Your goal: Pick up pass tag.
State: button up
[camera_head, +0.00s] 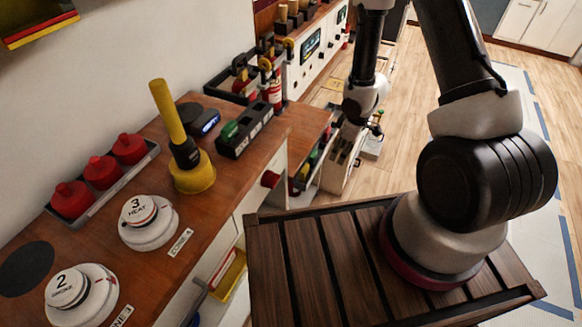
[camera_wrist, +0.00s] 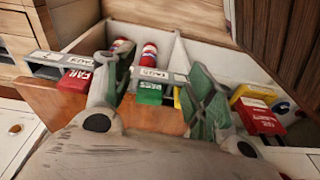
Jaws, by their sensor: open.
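In the wrist view, a green tag with white lettering that looks like PASS (camera_wrist: 149,93) hangs below a small grey labelled holder (camera_wrist: 155,76). My gripper (camera_wrist: 152,72) is open, with one finger on each side of the green tag. The tag lies between the fingers, and neither finger visibly closes on it. I cannot tell how deep the fingers reach around it. In the head view the gripper is mostly hidden by my wrist, low beside the far end of the wooden counter, and the green tag is not clear there.
A red FAIL tag (camera_wrist: 76,79) sits left of the left finger. Another red tag (camera_wrist: 258,117) with a yellow piece above it is right of the right finger. Red-and-white cylinders (camera_wrist: 148,55) stand behind the green tag. A wooden counter (camera_head: 215,215) runs alongside in the head view.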

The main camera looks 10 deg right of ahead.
jog(key=n+t+y, duration=0.1)
jog(key=y, duration=0.1)
send_near(315, 154)
jog(key=x, duration=0.2)
jog(key=shift+t, duration=0.3)
jog(key=x, duration=0.7)
jog(key=shift+a+f, duration=0.1)
jog(key=shift+f, duration=0.25)
jog(key=shift+c, duration=0.4)
jog(key=c, duration=0.5)
